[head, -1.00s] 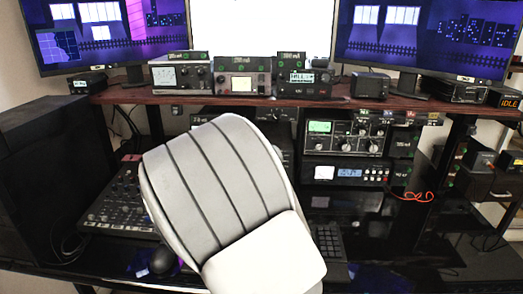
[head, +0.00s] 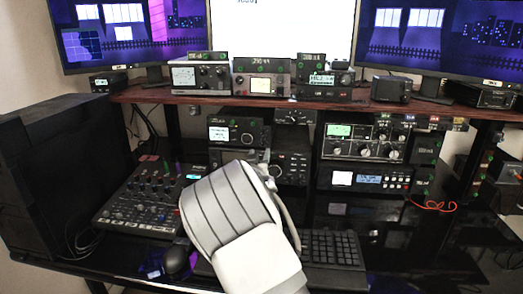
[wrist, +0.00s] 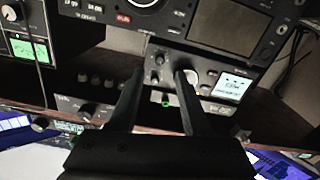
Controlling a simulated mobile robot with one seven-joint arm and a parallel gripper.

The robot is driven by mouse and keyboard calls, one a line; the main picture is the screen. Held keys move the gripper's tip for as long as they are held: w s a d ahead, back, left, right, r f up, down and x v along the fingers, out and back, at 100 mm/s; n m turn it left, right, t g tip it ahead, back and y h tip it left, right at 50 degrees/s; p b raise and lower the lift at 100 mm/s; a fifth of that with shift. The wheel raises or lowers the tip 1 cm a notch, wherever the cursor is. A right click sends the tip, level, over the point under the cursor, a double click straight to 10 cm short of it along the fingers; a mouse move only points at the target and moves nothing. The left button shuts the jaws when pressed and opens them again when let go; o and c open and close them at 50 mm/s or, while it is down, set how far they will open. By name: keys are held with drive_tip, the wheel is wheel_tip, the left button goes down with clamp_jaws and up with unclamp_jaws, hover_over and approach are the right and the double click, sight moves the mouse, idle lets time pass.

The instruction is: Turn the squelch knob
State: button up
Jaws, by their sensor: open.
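The squelch knob cannot be told apart by a label in either view. In the wrist view, which looks upside down, my gripper (wrist: 162,76) is open, with its two dark fingers apart and pointing at a small radio (wrist: 208,62) with a lit white screen. Small dark knobs (wrist: 157,59) on that radio's face show between the fingertips, with nothing visibly gripped. A larger round knob there is partly covered by the right finger. Whether the fingers touch the face cannot be told. In the head view this appears to be the small radio (head: 237,132) under the shelf; my pale arm hides my gripper.
Other radios stand on the wooden shelf (head: 190,98) above and beside at right (head: 362,138). A mixer (head: 146,198), a mouse (head: 176,262) and a keyboard (head: 335,247) lie on the dark desk. A black cabinet (head: 60,180) stands left. Red cable (head: 433,205) hangs at right.

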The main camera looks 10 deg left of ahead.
sight(262, 144)
drive_tip(key=shift+w+d, duration=0.1)
drive_tip(key=shift+w, duration=2.55)
clamp_jaws()
